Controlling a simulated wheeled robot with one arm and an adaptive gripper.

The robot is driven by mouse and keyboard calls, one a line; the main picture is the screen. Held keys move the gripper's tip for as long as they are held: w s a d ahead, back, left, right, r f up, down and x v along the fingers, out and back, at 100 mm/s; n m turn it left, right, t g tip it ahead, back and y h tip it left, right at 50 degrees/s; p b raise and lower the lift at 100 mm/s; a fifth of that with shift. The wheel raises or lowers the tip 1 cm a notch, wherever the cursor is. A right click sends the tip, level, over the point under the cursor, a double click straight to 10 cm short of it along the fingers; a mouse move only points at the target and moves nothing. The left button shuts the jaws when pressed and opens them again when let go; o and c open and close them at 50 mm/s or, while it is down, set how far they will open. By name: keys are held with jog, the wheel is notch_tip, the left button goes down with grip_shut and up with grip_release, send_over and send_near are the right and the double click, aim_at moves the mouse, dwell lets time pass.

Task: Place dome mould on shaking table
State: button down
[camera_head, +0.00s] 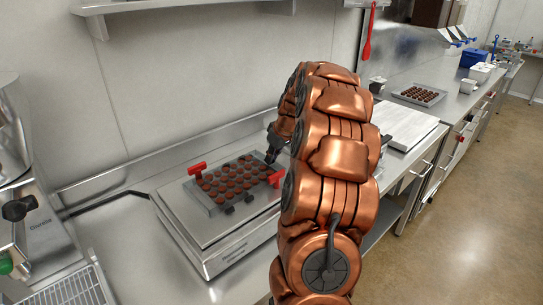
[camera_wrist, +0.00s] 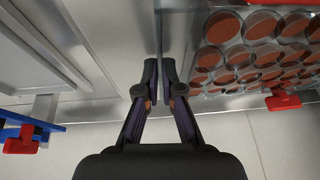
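The dome mould (camera_head: 238,187) is a dark grey tray with rows of brown round cavities. In the head view it lies over the top of the shaking table (camera_head: 217,229), a low metal box with red clamp handles (camera_head: 197,169). I cannot tell whether it rests fully flat. My gripper (camera_head: 272,146) is at the mould's far right corner, partly hidden by my arm. In the wrist view the mould (camera_wrist: 245,58) fills the upper right. My gripper's fingers (camera_wrist: 160,72) are close together around its thin edge, with the edge between them.
A second red handle (camera_head: 277,177) is at the mould's right side. A white slab (camera_head: 405,125) lies on the counter to the right, with a tray of chocolates (camera_head: 419,95) beyond. A wall stands behind. A machine (camera_head: 20,210) stands at the left.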

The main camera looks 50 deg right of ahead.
jog(key=shift+f, duration=0.1)
jog(key=c, duration=1.3)
grip_release()
jog(key=b+v, duration=0.3)
jog(key=v, duration=0.9)
